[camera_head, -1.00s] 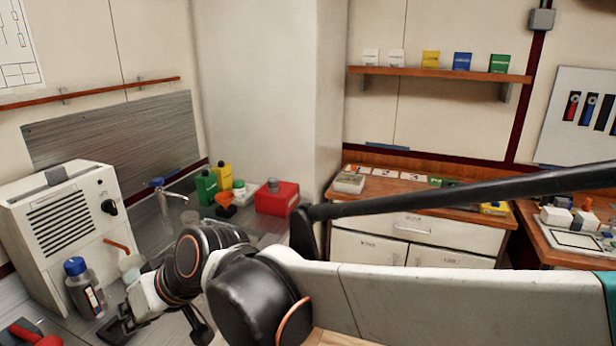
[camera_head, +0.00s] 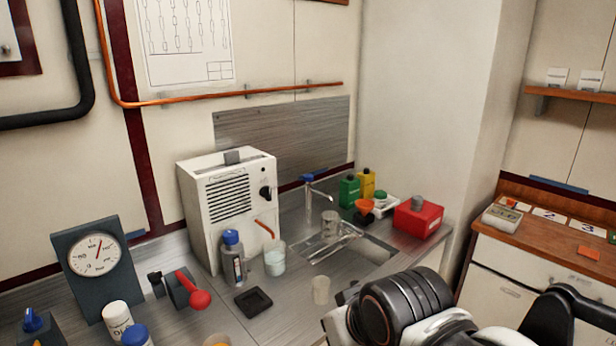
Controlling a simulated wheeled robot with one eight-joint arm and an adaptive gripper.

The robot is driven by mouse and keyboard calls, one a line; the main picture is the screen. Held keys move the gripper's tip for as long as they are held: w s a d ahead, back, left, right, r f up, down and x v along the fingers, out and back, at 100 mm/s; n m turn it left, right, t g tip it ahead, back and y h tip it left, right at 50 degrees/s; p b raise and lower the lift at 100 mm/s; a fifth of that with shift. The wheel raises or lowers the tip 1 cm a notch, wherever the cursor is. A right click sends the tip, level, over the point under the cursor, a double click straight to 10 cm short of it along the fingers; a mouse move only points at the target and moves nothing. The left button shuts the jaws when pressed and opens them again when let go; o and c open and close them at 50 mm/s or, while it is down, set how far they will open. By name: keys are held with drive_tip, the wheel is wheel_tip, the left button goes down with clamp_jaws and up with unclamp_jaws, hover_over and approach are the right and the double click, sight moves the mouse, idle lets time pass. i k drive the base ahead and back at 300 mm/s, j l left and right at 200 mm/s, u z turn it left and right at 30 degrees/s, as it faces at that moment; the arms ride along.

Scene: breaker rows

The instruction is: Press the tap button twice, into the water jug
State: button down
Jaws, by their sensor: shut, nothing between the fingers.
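The tap (camera_head: 309,200) stands at the back of the steel counter, with a blue button (camera_head: 308,178) on top and a thin spout reaching right. A clear cylindrical vessel (camera_head: 330,225), which looks like the water jug, stands below and right of the spout. I cannot tell its water level or whether it is exactly under the outlet. My arm (camera_head: 395,308) comes in at the bottom right, well in front of the tap and apart from it. My gripper's fingers do not show; they are outside the picture or hidden by the arm.
A pale cup (camera_head: 321,290) stands close to my arm. A red box (camera_head: 418,218) stands right of the sink (camera_head: 372,249).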

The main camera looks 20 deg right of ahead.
sight(308, 178)
drive_tip(key=i+l, duration=0.2)
drive_tip(key=l, duration=0.15)
drive_tip(key=i+l+u, duration=0.1)
drive_tip(key=l, duration=0.25)
drive_tip(key=i+l, duration=0.3)
drive_tip(key=i+l+u, duration=0.15)
drive_tip(key=l, duration=0.25)
drive_tip(key=i+l, duration=0.25)
drive_tip(key=l+u, duration=0.05)
drive_tip(key=l, duration=0.05)
